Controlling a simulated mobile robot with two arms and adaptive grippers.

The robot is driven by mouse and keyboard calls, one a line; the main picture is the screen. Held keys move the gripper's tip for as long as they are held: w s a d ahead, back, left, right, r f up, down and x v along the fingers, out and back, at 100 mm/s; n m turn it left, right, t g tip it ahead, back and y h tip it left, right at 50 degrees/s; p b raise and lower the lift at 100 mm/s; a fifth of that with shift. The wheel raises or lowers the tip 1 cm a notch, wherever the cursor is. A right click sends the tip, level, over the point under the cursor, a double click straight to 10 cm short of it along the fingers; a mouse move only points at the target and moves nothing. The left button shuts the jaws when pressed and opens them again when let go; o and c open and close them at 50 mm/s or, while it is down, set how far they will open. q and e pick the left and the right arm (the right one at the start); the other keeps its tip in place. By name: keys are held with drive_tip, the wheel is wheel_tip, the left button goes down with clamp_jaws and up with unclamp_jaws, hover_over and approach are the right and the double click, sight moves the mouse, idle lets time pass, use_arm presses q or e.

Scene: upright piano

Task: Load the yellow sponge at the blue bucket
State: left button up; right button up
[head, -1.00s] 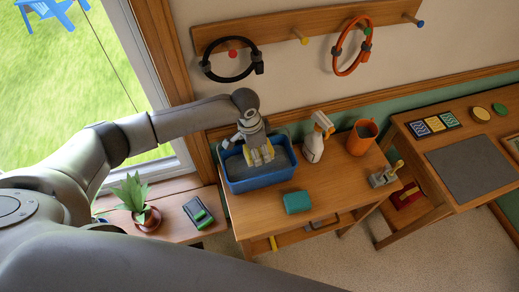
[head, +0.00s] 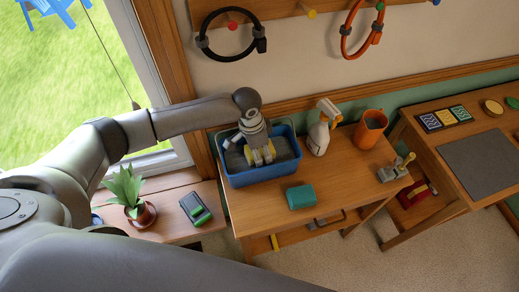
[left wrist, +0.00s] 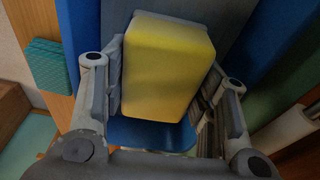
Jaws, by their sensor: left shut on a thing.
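The blue bucket (head: 262,178) is a rectangular tub with grey inside, standing on the left part of the wooden table. My left gripper (head: 262,156) reaches down into its opening from above. It is shut on the yellow sponge, a pale yellow block (left wrist: 168,65) that fills the space between both fingers in the left wrist view. The bucket's blue wall (left wrist: 150,134) shows below the sponge there. I cannot tell whether the sponge touches the bucket's bottom. My right gripper is not in view.
A teal sponge (head: 301,197) lies on the table (head: 345,185) in front of the bucket. A spray bottle (head: 321,130) and an orange cup (head: 370,129) stand to its right. A potted plant (head: 133,197) is on the sill at left. Rings hang on wall pegs above.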

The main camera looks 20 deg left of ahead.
use_arm(q)
drive_tip(key=shift+f, duration=0.5)
idle(0.8)
drive_tip(key=shift+s+f, duration=0.1)
drive_tip(key=shift+f, duration=0.05)
idle(1.9)
wheel_tip(320, 180, up, 7)
drive_tip(key=p, duration=0.8)
idle(0.8)
